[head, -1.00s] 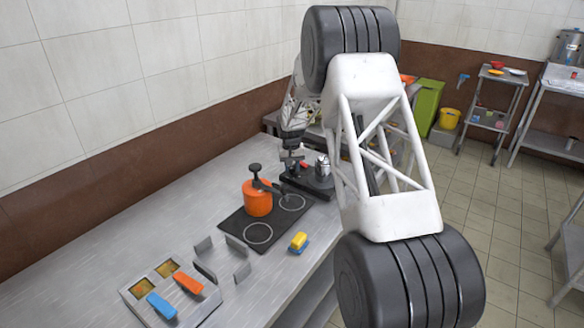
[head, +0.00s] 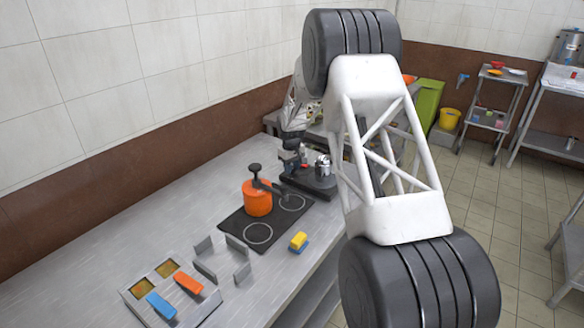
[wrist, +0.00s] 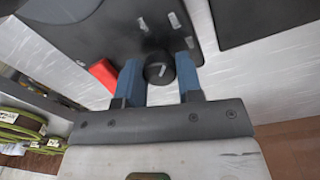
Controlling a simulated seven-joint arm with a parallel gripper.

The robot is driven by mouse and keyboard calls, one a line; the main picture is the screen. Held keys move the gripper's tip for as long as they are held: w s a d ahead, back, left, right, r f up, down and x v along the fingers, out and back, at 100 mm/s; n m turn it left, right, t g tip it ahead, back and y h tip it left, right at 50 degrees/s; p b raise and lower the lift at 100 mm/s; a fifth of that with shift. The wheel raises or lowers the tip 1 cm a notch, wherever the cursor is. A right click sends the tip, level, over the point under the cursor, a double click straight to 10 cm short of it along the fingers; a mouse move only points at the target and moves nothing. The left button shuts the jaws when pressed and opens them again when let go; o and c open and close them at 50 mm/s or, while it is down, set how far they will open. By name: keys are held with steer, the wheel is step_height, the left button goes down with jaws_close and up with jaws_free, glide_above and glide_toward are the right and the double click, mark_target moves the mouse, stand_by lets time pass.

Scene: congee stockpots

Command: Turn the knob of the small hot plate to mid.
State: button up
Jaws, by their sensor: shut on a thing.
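The small hot plate (head: 322,188) is a dark slab at the back of the steel counter, and a shiny metal pot (head: 322,165) stands on it. In the wrist view its dark top (wrist: 105,28) fills the upper left. Its round black knob (wrist: 158,66) has a pale pointer line, tilted a little up to the right. Several pale marks (wrist: 190,42) lie on the top around the knob. My gripper (wrist: 160,78) has blue fingers on either side of the knob and is shut on it. In the head view my gripper (head: 296,168) is small and partly hidden at the hot plate.
A black two-ring cooktop (head: 258,233) with an orange pot (head: 257,200) is beside the hot plate. A red object (wrist: 103,72) lies close to my left finger. A yellow-and-blue sponge (head: 299,241) and a tray with blue and orange handles (head: 172,292) are nearer.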

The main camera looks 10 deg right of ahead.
steer(key=o, duration=0.9)
steer(key=shift+r, duration=0.15)
steer(key=shift+a+r, duration=0.15)
steer(key=shift+r, duration=3.65)
steer(key=shift+s, duration=0.1)
